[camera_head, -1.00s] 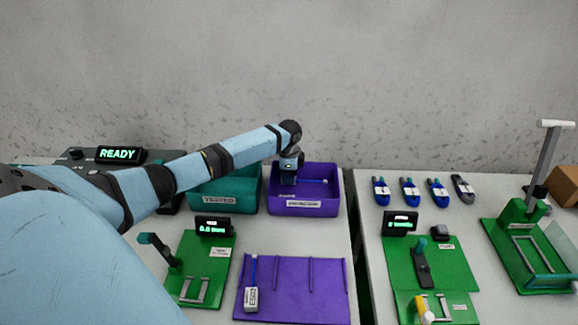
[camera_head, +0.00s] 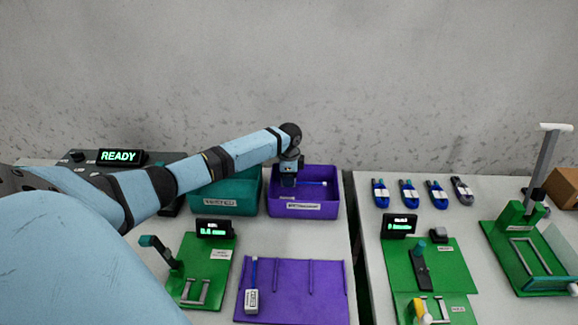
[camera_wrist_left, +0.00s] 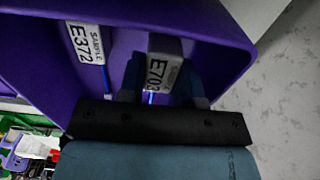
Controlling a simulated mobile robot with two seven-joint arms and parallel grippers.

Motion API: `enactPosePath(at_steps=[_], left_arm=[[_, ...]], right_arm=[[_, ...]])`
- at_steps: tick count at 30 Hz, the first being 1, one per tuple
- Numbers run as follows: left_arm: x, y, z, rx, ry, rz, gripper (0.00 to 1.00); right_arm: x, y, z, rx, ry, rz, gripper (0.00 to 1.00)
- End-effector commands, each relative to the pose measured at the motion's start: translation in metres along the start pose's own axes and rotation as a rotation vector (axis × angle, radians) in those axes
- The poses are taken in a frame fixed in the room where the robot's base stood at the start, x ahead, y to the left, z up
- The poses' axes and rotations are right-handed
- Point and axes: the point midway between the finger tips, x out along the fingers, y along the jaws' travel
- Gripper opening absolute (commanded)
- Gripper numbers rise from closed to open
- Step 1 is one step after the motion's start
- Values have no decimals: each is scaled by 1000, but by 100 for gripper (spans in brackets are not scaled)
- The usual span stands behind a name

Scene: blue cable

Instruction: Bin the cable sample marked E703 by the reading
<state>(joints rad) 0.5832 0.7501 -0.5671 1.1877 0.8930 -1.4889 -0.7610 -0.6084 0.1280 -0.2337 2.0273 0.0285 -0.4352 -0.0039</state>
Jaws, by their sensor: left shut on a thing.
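My left gripper (camera_head: 289,184) reaches down into the purple bin (camera_head: 302,210) from above. In the left wrist view the gripper (camera_wrist_left: 162,84) is shut on the cable sample marked E703 (camera_wrist_left: 163,68), whose white label shows between the fingers. Whether the sample touches the bin floor cannot be told. My right gripper is not in view.
A teal bin (camera_head: 226,204) stands just left of the purple bin. A green fixture with a small display (camera_head: 214,228) is in front. A READY panel (camera_head: 120,157) stands at the back left. The right table holds several blue-grey tools (camera_head: 409,193) and green fixtures (camera_head: 420,265).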

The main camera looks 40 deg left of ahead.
Motion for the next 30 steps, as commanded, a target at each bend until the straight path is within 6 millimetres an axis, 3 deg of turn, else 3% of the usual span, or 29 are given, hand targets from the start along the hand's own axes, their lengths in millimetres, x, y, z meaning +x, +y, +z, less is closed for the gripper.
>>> enactPosePath(at_steps=[30], left_arm=[[0,0,0,0,0,0,7]], right_arm=[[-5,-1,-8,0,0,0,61]])
